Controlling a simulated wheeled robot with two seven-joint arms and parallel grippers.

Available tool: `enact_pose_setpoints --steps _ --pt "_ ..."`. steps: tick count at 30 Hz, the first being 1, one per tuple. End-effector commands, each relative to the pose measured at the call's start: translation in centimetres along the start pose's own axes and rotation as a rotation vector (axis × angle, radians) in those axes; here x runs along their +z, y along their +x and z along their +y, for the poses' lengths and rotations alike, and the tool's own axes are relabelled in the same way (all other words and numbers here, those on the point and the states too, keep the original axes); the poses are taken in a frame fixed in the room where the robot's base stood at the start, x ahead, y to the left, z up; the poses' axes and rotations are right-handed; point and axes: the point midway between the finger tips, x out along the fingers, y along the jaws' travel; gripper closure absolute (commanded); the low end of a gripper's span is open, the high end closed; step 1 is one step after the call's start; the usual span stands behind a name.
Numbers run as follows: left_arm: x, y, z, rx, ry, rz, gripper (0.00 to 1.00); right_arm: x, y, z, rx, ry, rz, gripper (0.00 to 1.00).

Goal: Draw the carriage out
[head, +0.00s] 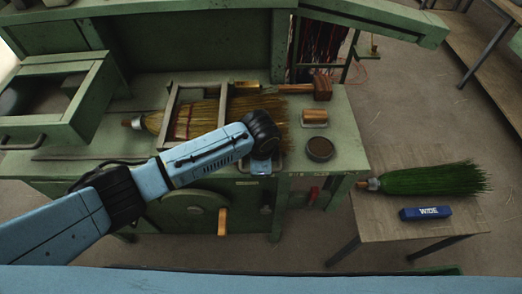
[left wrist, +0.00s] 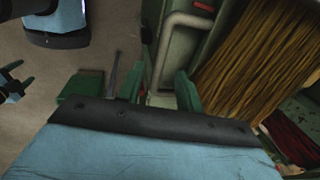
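The bench carriage seems to be the light frame (head: 172,112) lying across a straw broom (head: 207,112) on the green bench; I cannot be sure of its extent. A grey bent handle (left wrist: 187,20) shows on the green bench front in the left wrist view. My left gripper (left wrist: 157,90) is open there, its two green fingers on either side of the handle's near end; contact cannot be told. In the head view my left forearm hides this gripper at the bench front. A dark, partly cut-off shape at the left wrist view's edge looks like my right gripper (left wrist: 14,86).
A green box frame with a handle (head: 22,143) stands at the bench's left. A mallet (head: 321,87), a wooden roller (head: 314,117) and a round dark tin (head: 320,149) lie at the right. A side table (head: 375,230) holds a green broom (head: 430,180) and a blue "WIDE" block (head: 425,213).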

Motion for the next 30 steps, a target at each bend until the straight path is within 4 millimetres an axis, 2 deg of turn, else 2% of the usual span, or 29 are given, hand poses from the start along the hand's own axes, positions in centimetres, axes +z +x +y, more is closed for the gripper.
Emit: enact_pose_setpoints --steps 1,6,13,19,30 --pt "0.0 -1.3 -0.1 -0.003 0.001 0.003 0.64 0.0 -0.2 0.0 0.000 0.000 0.000 0.42" --pt "0.0 -5.0 -0.1 -0.003 0.001 0.003 0.64 -0.1 -0.4 0.0 0.000 0.000 0.000 0.42" --pt "-0.1 -9.0 0.0 -0.002 0.001 0.003 0.64 -0.1 -0.4 0.0 0.000 0.000 0.000 0.42" --pt "0.0 -10.2 0.1 0.001 0.000 0.000 0.64 -0.1 -0.5 0.0 0.000 0.000 0.000 0.42" --pt "0.0 -10.3 0.0 0.001 0.000 0.000 0.64 0.0 -0.5 0.0 -0.001 0.000 0.000 0.42"
